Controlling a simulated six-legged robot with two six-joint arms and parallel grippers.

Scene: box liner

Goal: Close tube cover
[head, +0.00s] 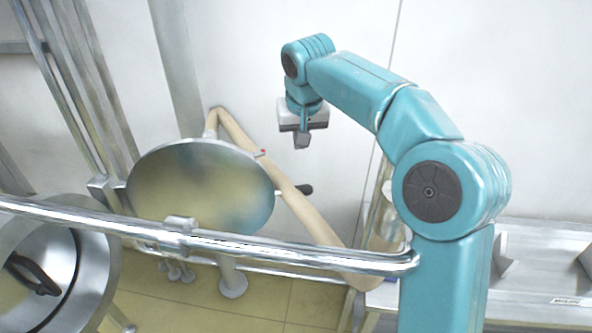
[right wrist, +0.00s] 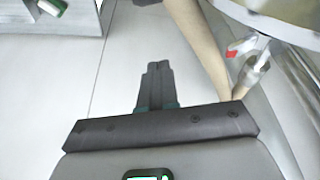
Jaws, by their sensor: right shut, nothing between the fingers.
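A large round metal disc (head: 200,188), which looks like the tube cover, stands tilted with its shiny face toward the head camera. A black-tipped lever (head: 304,190) sticks out on its right. Its rim (right wrist: 290,25) shows at the upper right of the right wrist view, beside a small red part (right wrist: 232,52). My right gripper (head: 302,143) hangs above and to the right of the disc, apart from it. Its fingers (right wrist: 157,68) are together and empty. My left gripper is not in view. I cannot tell which opening the disc belongs to.
A chrome rail (head: 300,246) crosses in front of the disc. A beige hose (head: 312,215) runs behind it. A round metal vessel (head: 88,270) with a black handle (head: 35,282) is at the lower left. A metal bench (head: 540,250) stands at the right. White wall lies behind.

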